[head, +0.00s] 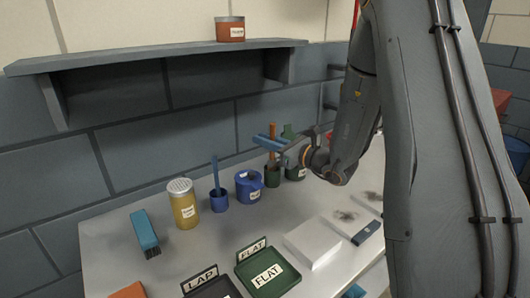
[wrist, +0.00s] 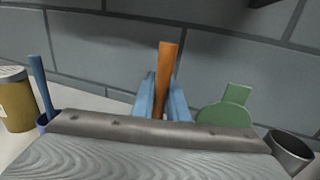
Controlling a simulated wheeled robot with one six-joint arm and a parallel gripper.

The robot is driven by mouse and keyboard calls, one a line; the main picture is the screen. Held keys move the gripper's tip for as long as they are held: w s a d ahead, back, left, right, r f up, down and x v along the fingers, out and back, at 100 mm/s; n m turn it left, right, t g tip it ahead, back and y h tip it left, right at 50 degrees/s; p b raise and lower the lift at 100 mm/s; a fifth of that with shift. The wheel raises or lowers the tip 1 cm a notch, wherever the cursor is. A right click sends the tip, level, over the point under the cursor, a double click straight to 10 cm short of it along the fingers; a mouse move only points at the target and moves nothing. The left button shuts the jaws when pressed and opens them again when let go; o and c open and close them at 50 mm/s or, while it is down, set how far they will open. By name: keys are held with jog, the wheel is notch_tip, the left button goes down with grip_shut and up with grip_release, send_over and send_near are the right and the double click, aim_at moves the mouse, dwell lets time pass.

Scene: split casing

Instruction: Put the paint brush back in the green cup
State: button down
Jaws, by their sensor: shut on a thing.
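The paint brush has an orange handle (head: 272,131), which stands upright between the blue fingers of my gripper (head: 269,143). In the wrist view the handle (wrist: 166,72) rises between the two finger pads (wrist: 163,98), which are shut on it. A dark green cup (head: 272,177) is directly below the gripper in the head view. The lower part of the brush lines up with this cup, but I cannot tell whether it rests on the bottom. The cup under the brush is hidden in the wrist view by my gripper body.
A blue cup with a blue-handled tool (head: 215,173), a blue pot (head: 249,187) and a yellow shaker can (head: 183,205) stand to the left. A shelf (head: 150,61) overhangs the back.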

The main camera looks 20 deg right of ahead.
jog(key=shift+f+p, duration=0.35)
jog(key=shift+f, duration=1.65)
jog(key=c, duration=1.7)
grip_release()
jog(key=shift+f, duration=0.1)
jog(key=shift+c, duration=0.2)
jog(key=b+v, duration=0.2)
jog(key=v, duration=1)
jog(key=shift+s, duration=0.1)
